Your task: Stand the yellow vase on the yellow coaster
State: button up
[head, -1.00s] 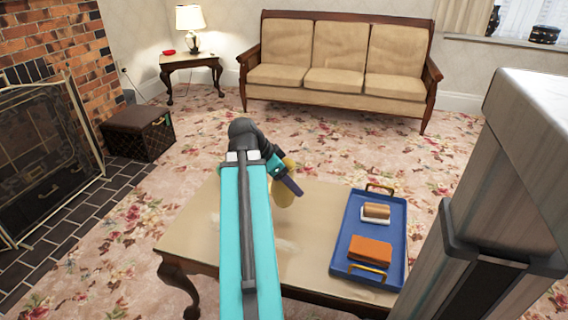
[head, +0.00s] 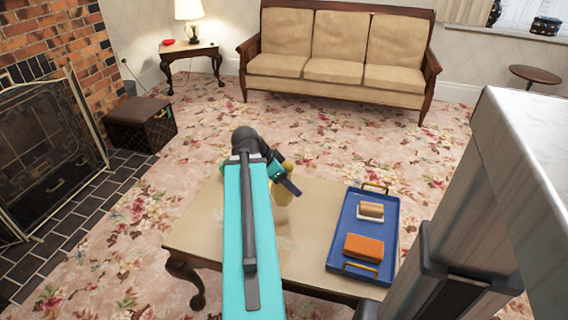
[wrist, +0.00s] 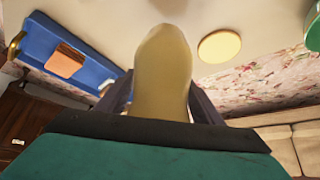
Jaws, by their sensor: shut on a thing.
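The yellow vase (wrist: 162,72) stands large in the middle of the wrist view, between the two fingers of my gripper (wrist: 160,98), which is shut on it. In the head view my gripper (head: 288,184) is over the table, and part of the vase (head: 282,196) shows behind the fingers. I cannot tell whether the vase touches the tabletop. The yellow coaster (wrist: 219,46) lies flat on the table in the wrist view, to the right of the vase and apart from it in the picture. My arm seems to hide the coaster in the head view.
A blue tray (head: 337,238) on the right of the low table (head: 205,232) holds an orange block (head: 367,247) and a brown roll-like thing (head: 371,209) on a white base. A green thing (wrist: 313,32) shows at the wrist view's right edge. A sofa (head: 335,65) stands beyond.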

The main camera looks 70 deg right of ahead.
jog(key=shift+r+p, duration=0.15)
jog(key=shift+p, duration=0.35)
jog(key=shift+w+d+f, duration=0.1)
jog(key=shift+d+f, duration=0.1)
jog(key=w+d+f+b, duration=0.1)
jog(key=w+d, duration=0.4)
jog(key=d, duration=0.6)
jog(key=shift+w+d+b, duration=0.25)
jog(key=shift+d+b, duration=0.1)
jog(key=shift+b, duration=0.3)
jog(key=shift+f, duration=0.1)
jog(key=shift+f+b, duration=0.55)
jog(key=shift+f, duration=1.2)
jog(key=shift+f, duration=0.1)
jog(key=o, duration=1.3)
